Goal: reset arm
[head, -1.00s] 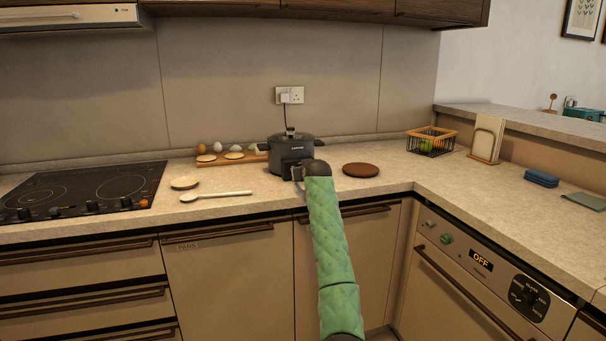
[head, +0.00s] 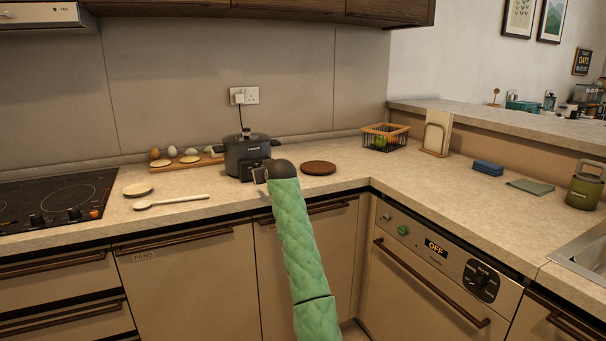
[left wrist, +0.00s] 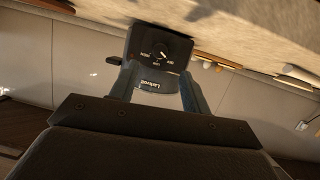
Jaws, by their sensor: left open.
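My left arm, in a green quilted sleeve, rises from the bottom of the head view. Its gripper (head: 260,174) is at the front of a dark slow cooker (head: 240,152) on the counter. In the left wrist view, upside down, my left gripper (left wrist: 158,82) has its two fingers apart. The cooker's control panel with a dial (left wrist: 161,50) shows beyond and between the fingers. I cannot tell whether the fingers touch the cooker. My wrist hides part of the cooker's front in the head view. My right gripper is not in view.
A brown round mat (head: 318,168) lies right of the cooker. A board (head: 191,161) with eggs stands left, with a spoon (head: 172,202) and small plate (head: 138,190) in front. A wire basket (head: 384,137) stands behind right.

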